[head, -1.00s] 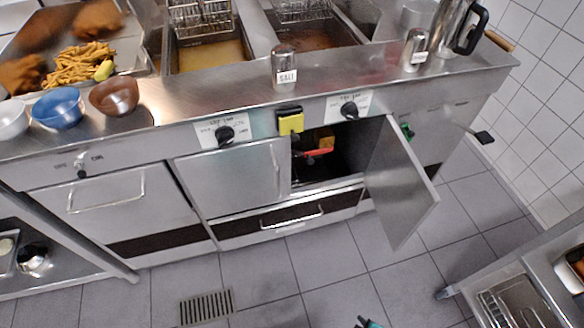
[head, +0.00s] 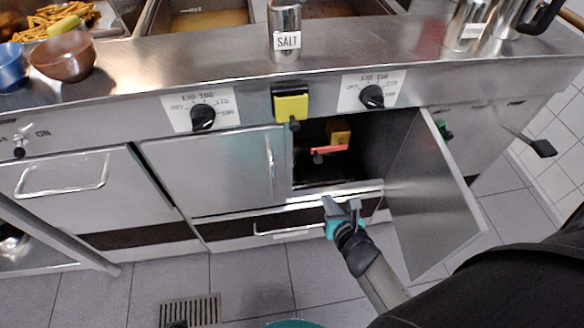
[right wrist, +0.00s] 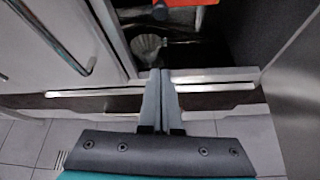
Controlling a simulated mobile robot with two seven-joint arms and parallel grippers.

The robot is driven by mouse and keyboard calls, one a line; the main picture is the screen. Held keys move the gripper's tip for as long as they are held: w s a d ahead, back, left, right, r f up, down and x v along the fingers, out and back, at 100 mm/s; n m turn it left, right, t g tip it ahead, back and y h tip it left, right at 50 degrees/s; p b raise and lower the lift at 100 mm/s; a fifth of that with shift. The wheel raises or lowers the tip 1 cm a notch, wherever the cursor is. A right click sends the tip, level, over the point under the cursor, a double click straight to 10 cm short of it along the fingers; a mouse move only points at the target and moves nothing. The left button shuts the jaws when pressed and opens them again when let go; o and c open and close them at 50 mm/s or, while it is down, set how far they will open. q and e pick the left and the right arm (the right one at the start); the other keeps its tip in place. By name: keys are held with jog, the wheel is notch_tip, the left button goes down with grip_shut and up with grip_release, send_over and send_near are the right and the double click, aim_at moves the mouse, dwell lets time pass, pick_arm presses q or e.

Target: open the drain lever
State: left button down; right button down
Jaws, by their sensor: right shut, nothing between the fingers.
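The red drain lever (head: 329,149) sits inside the open cabinet under the fryer, beside a yellow part (head: 340,136). It lies roughly level, pointing left. In the right wrist view a piece of the orange-red lever (right wrist: 190,3) shows at the top edge, cut off by the frame. My right gripper (head: 341,204) is in front of and below the cabinet opening, apart from the lever. Its fingers (right wrist: 161,76) are together with nothing between them. My left gripper is not seen.
The cabinet door (head: 430,195) stands open to the right of my right gripper. A closed door (head: 215,170) is left of the opening, and a drawer (head: 290,222) lies below. In the right wrist view a pale ribbed object (right wrist: 147,48) sits inside the dark cabinet.

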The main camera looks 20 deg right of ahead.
aim_at(329, 150)
jog(key=shift+w+r+n, duration=0.2)
jog(key=shift+w+n, duration=0.1)
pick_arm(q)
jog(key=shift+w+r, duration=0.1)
pick_arm(e)
jog(key=shift+f, duration=0.1)
